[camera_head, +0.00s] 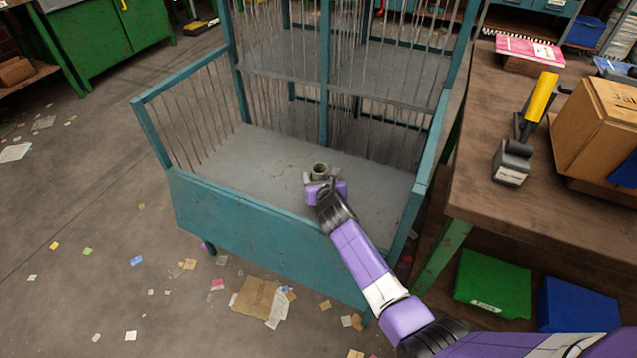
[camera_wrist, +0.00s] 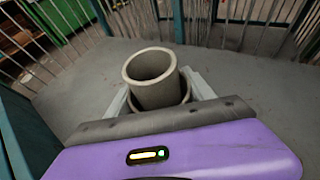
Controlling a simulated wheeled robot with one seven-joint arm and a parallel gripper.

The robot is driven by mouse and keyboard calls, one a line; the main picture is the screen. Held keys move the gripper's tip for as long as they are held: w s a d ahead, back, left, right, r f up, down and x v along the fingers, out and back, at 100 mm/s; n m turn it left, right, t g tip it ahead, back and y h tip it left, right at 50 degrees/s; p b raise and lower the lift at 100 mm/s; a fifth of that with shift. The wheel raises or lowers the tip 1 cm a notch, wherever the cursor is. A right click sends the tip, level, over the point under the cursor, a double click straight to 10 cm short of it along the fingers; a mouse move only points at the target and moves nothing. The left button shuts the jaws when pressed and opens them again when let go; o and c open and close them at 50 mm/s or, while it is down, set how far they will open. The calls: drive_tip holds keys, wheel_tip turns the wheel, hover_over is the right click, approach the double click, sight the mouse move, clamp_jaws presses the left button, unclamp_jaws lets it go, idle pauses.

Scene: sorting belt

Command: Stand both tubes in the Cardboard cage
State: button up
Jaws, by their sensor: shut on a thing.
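The Cardboard cage (camera_head: 240,231) is a teal frame with thin wire bars, a grey floor and a low front panel. A grey tube (camera_head: 319,169) stands about upright inside the cage area, over the floor. In the wrist view the tube (camera_wrist: 152,75) shows its round open end, with a wider ring around its lower part. I cannot tell whether that ring belongs to the same tube or a second one. My gripper (camera_head: 319,179) reaches over the front panel and is shut on the tube, with pale fingers on either side (camera_wrist: 158,92). The tube's bottom is hidden.
A wooden workbench (camera_head: 480,185) at the right carries a yellow-handled tool (camera_head: 538,97) and a cardboard box (camera_head: 595,130). Green (camera_head: 492,284) and blue (camera_head: 577,304) bins sit below it. Much of the cage floor is clear, and paper scraps litter the ground.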

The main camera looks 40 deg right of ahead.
drive_tip(key=shift+f, duration=0.35)
drive_tip(key=shift+f, duration=0.2)
drive_tip(key=o, duration=1.3)
drive_tip(key=shift+r, duration=0.1)
drive_tip(key=shift+s+a+r, duration=0.1)
drive_tip(key=shift+r, duration=0.05)
drive_tip(key=p+v, duration=0.4)
drive_tip(key=v, duration=0.7)
drive_tip(key=shift+s+a+p, duration=0.2)
drive_tip(key=shift+s+p, duration=0.05)
drive_tip(key=shift+p, duration=0.05)
